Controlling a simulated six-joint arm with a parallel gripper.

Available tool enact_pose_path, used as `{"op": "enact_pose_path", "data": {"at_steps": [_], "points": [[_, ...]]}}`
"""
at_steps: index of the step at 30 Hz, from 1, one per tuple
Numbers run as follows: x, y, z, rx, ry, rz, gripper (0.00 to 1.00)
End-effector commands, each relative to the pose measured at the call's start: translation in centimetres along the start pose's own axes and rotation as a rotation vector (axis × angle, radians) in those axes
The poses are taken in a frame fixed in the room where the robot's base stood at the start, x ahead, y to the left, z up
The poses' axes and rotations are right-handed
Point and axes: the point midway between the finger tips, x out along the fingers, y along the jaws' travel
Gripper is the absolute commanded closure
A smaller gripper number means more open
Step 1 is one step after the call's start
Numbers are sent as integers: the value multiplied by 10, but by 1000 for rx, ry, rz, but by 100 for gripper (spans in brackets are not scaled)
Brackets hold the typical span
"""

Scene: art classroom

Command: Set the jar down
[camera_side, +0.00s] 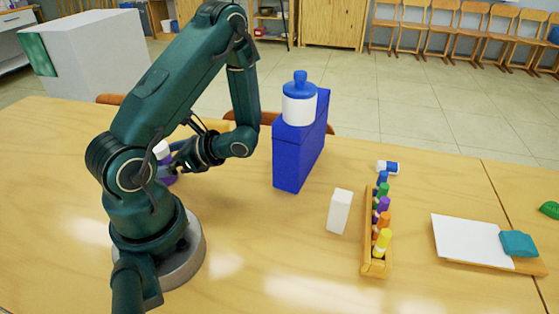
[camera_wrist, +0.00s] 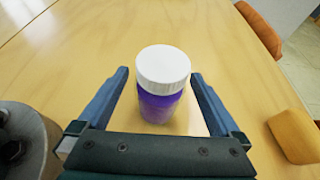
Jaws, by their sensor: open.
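A purple jar with a white cap (camera_wrist: 162,80) stands upright on the wooden table in the wrist view. My gripper (camera_wrist: 160,76) is open, with one finger on each side of the jar and gaps visible between the fingers and its sides. In the side view the jar (camera_side: 162,160) shows at the left, partly hidden by my arm. My gripper (camera_side: 183,158) is beside it there. A white jar with a blue lid (camera_side: 299,104) stands on top of a tall blue box (camera_side: 287,155), away from my gripper.
A white block (camera_side: 339,211) and a wooden rack (camera_side: 374,267) of coloured tubes stand right of centre. A blue-and-white tube (camera_side: 388,167) lies behind them. A board with paper (camera_side: 465,240) and a teal block lies farther right. An orange-yellow block (camera_wrist: 294,136) is right of my gripper.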

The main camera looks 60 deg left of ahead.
Motion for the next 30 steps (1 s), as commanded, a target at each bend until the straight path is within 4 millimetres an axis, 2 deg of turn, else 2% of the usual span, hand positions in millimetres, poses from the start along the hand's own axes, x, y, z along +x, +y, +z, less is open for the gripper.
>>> {"op": "enact_pose_path", "data": {"at_steps": [6, 16, 20, 21, 24, 30], "points": [[26, 0, -2, -1, -2, 3, 0], [31, 0, -2, -1, 0, -1, 0], [31, 0, -2, -1, 0, -1, 50], [31, 0, -2, -1, 0, -1, 65], [31, 0, -2, -1, 0, -1, 100], [31, 0, -1, -1, -2, -1, 100]]}}
